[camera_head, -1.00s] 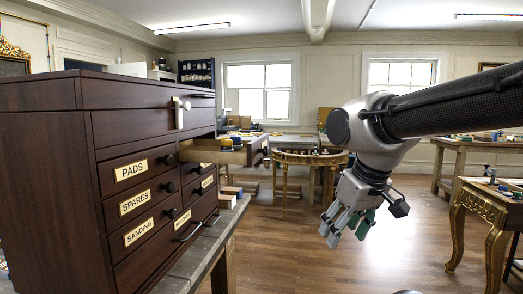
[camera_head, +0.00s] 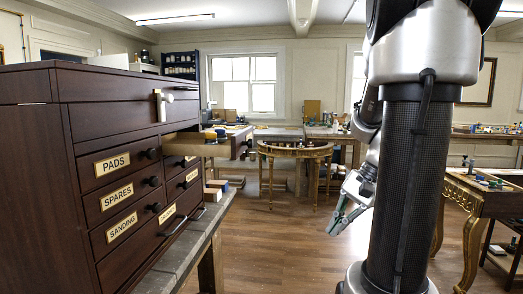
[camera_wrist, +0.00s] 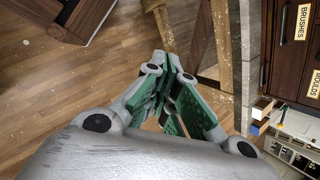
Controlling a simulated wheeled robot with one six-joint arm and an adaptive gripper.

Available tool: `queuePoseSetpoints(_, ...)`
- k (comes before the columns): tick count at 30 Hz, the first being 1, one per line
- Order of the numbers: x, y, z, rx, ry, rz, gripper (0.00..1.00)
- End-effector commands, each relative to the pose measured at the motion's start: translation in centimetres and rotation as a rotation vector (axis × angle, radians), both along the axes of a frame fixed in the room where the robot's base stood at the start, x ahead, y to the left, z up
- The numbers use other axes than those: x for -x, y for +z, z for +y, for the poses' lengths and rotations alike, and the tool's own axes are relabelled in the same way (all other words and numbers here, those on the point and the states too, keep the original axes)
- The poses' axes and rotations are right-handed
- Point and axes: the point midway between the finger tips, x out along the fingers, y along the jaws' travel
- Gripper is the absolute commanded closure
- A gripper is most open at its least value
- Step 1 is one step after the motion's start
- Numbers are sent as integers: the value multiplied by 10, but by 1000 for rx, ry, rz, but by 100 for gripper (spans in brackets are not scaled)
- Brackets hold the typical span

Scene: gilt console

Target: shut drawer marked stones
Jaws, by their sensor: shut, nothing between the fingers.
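The dark wood cabinet (camera_head: 35,180) stands at the left in the head view. One drawer (camera_head: 205,151) in its right column, below the wide top drawers, is pulled out; its front (camera_head: 241,144) faces away and no label on it can be read. The word stones is not readable anywhere. My gripper (camera_head: 334,229) hangs over the floor to the right of the open drawer, well apart from it. In the wrist view my gripper (camera_wrist: 173,62) is shut and empty, with green pads. Drawers labelled BRUSHES (camera_wrist: 303,22) and MOULDS (camera_wrist: 314,84) show at its right edge.
The cabinet sits on a grey bench (camera_head: 180,262). Drawers marked PADS (camera_head: 112,164), SPARES (camera_head: 117,196) and SANDING (camera_head: 122,227) are shut. A gilt table (camera_head: 297,152) stands behind, another (camera_head: 475,205) at right. Open floor (camera_head: 290,250) lies between.

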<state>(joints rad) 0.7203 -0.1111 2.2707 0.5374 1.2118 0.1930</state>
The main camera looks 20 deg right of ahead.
Motion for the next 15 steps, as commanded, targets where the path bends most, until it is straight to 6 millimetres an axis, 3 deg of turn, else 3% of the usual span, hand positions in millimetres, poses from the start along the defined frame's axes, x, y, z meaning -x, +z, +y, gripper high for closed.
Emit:
queuePoseSetpoints(2,-29,6,-10,-232,-235,20,100)
queuePoseSetpoints(5,-75,33,-23,-558,-482,20,100)
queuePoseSetpoints(9,-129,94,-28,-930,-611,16,100)
queuePoseSetpoints(12,-145,142,-22,-1117,-617,36,100)
queuePoseSetpoints(15,-143,158,-16,-1216,-620,107,100)
